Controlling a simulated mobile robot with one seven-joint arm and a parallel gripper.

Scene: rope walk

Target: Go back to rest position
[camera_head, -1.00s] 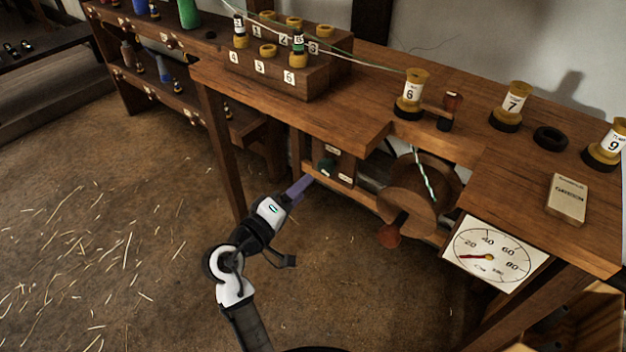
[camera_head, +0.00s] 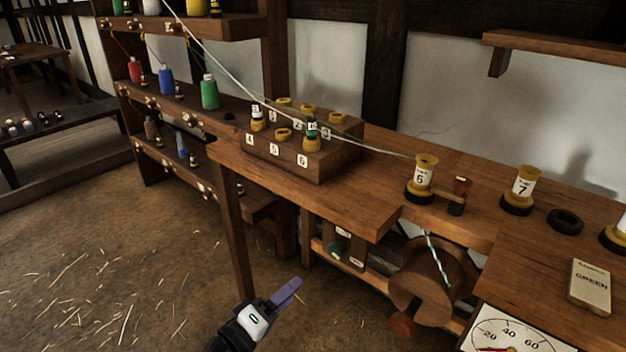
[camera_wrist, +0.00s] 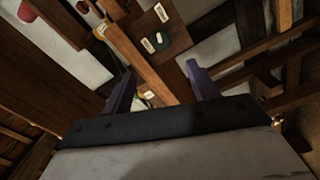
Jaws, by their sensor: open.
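My gripper (camera_head: 288,292) is at the bottom of the head view, in front of the workbench (camera_head: 350,215) and below its top. In the wrist view its two purple fingers (camera_wrist: 160,88) stand wide apart with nothing between them. Beyond the fingers, the wrist view shows a wooden control box (camera_wrist: 160,35) with a green knob and small labels. The same box (camera_head: 345,247) hangs under the bench in the head view. My gripper is apart from it. Most of my arm is outside the head view.
A wooden drum (camera_head: 428,285) with a red knob sits under the bench front. A gauge (camera_head: 505,338) juts out at lower right. The floor (camera_head: 110,260) at left is open.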

